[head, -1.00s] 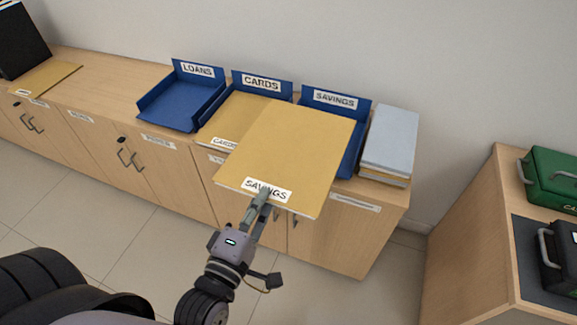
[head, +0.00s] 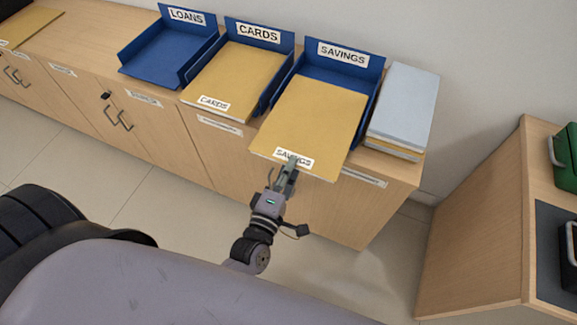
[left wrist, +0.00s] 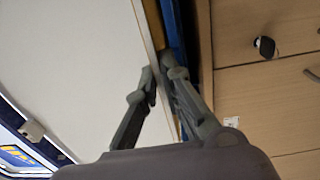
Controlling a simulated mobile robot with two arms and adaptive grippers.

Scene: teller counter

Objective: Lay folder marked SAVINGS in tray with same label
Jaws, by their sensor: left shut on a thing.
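The yellow folder marked SAVINGS (head: 315,115) lies in or just over the blue SAVINGS tray (head: 372,98), its labelled front edge sticking out past the tray front. Whether it rests on the tray floor I cannot tell. My left gripper (head: 289,168) is shut on that front edge at the label. In the left wrist view the fingers (left wrist: 158,78) pinch the edge of the pale folder face (left wrist: 75,60), with a strip of blue tray (left wrist: 176,30) beside it. My right gripper is not in view.
The CARDS tray (head: 262,97) to the left holds a yellow CARDS folder (head: 226,85). The LOANS tray (head: 155,60) is empty. A stack of grey and yellow folders (head: 405,100) stands close on the right. A wooden counter with a green box (head: 567,157) is further right.

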